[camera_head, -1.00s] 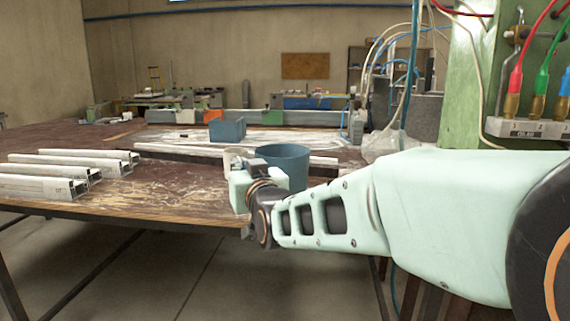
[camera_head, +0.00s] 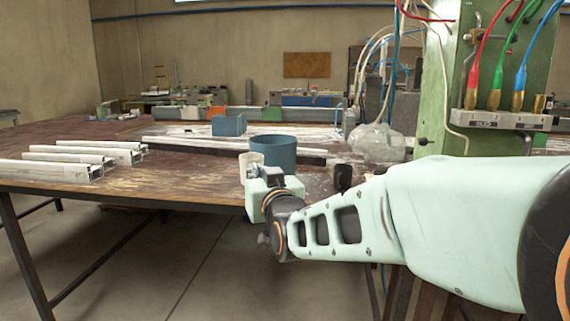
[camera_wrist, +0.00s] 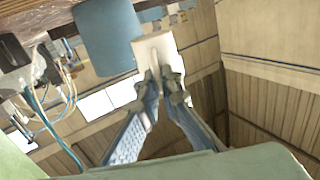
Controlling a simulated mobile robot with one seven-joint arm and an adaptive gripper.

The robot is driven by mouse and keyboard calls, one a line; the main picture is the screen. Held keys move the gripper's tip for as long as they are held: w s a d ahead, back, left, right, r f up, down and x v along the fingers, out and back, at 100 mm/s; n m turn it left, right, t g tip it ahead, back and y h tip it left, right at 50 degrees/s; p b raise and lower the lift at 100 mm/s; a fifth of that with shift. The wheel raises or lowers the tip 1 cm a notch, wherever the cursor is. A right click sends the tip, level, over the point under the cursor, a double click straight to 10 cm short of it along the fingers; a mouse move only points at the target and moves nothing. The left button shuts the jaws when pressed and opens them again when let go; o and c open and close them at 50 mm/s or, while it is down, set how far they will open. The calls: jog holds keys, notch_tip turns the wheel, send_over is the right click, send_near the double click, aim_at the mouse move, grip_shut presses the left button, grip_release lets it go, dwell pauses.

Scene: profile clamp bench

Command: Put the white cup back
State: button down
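The white cup (camera_head: 251,161) is at the front edge of the bench in the head view, just left of and in front of a larger blue round container (camera_head: 275,152). My gripper (camera_head: 258,172) reaches it from the right, and its fingers are mostly hidden there. In the wrist view my gripper (camera_wrist: 160,78) has its two fingertips closed together on the wall of the white cup (camera_wrist: 153,49). The blue container (camera_wrist: 106,38) shows close beside the cup in the wrist view. I cannot tell whether the cup clears the bench top.
Several pale metal profiles (camera_head: 75,158) lie on the bench (camera_head: 150,185) at the left. A blue open box (camera_head: 229,125) and a long dark-sided profile (camera_head: 200,145) lie farther back. A green post (camera_head: 445,90) with cables and a clear plastic bag (camera_head: 377,142) stand at the right.

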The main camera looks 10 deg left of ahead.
jog(key=d+f+m+h, duration=0.2)
jog(key=d+f+h, duration=0.1)
jog(key=d+f, duration=0.7)
jog(key=w+d+f+m+t+h, duration=0.1)
jog(key=d+f+h, duration=0.3)
jog(key=d+f, duration=0.7)
jog(key=d+m, duration=0.1)
jog(key=d, duration=0.5)
jog(key=shift+d+f+m+t, duration=0.2)
jog(key=shift+f+m+t, duration=0.1)
jog(key=shift+m, duration=0.1)
jog(key=shift+w+r, duration=0.1)
